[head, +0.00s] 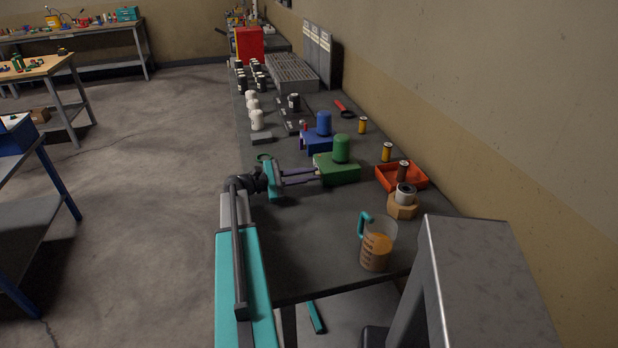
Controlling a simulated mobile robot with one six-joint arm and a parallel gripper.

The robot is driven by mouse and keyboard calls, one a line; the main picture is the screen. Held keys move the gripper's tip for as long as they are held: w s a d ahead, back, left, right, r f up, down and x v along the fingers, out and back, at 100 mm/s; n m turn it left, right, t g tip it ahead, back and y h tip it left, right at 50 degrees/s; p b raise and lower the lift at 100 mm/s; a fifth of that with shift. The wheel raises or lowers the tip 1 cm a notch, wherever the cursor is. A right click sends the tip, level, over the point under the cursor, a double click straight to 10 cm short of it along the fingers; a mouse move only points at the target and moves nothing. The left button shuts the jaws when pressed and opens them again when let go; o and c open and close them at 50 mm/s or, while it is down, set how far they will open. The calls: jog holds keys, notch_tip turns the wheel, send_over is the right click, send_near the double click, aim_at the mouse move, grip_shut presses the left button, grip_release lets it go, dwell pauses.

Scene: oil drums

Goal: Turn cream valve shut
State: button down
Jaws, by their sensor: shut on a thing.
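My gripper (316,174) reaches from the left across the dark workbench (312,232) to the left end of a green block (337,170). A green cylinder (341,149) stands upright on that block. The two thin fingers are shut on a small part at the block's left end. I take this part to be the cream valve; the fingers hide most of it, and its colour and angle cannot be told.
Behind stands a blue block (315,141) with a blue cylinder (324,123). An orange tray (414,174), a wooden hexagonal block (403,209) and a jug of amber liquid (376,248) are at right. White cylinders (257,120) line the left edge. The bench's near left is clear.

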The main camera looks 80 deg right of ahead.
jog(key=shift+s+f, duration=0.1)
jog(key=n+p, duration=0.3)
jog(key=shift+d+r+p, duration=0.25)
jog(key=shift+d+p, duration=0.05)
jog(key=shift+d, duration=0.1)
jog(key=shift+w+d+n+p, duration=0.15)
jog(key=shift+n+p, duration=0.35)
jog(key=shift+n, duration=0.1)
jog(key=shift+w+d+n+p, duration=0.1)
jog(key=shift+w+n+p, duration=0.05)
jog(key=shift+n+p, duration=0.4)
jog(key=shift+d+f+n+p, duration=0.1)
jog(key=shift+d+n+p, duration=0.1)
jog(key=shift+n+p, duration=0.65)
jog(key=c, duration=1.8)
grip_release()
jog(key=shift+o, duration=0.2)
jog(key=shift+w, duration=0.25)
